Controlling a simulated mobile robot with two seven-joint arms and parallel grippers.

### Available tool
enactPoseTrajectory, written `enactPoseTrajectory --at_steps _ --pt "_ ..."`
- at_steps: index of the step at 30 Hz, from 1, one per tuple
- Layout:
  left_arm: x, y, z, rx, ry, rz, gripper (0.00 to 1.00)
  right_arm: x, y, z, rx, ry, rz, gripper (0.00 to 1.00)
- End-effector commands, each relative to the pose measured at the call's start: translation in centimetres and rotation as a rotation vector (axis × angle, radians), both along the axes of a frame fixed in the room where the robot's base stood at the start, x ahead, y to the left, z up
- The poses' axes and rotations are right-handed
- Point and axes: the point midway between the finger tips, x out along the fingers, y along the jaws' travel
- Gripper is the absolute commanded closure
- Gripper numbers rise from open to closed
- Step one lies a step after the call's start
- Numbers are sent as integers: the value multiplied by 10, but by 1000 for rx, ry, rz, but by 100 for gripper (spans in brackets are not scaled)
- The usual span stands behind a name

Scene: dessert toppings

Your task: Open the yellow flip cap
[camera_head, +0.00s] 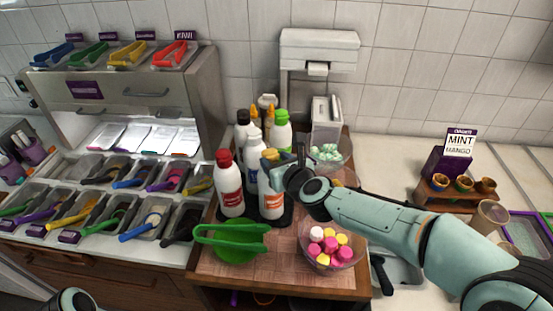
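A white bottle (270,200) with an orange label stands upright at the front of a bottle group on the wooden counter. Its yellow flip cap (269,156) is at the top and partly hidden by my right gripper. My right gripper (282,163) comes in from the right and is at the cap, touching it or very close. I cannot tell whether its fingers are parted or closed. My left gripper is not in view; only a piece of my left arm shows at the bottom left edge.
A red-capped bottle (230,188) stands close on the left, with green-, black- and yellow-topped bottles behind. Topping bins fill the left; a white dispenser (318,57) stands behind.

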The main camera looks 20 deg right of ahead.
Motion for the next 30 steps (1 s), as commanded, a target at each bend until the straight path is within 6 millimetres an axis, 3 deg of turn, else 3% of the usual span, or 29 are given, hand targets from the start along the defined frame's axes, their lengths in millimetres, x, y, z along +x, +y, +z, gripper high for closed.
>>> enactPoseTrajectory --at_steps 9,14,20,30 --pt "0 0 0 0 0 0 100 0 0 3 -1 -6 -2 43" --pt "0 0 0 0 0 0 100 -11 -2 9 -3 -9 -2 43" --pt "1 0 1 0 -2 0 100 -47 -8 24 -2 -11 -4 43" --pt "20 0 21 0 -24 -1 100 -105 -16 49 -1 -9 -4 43"
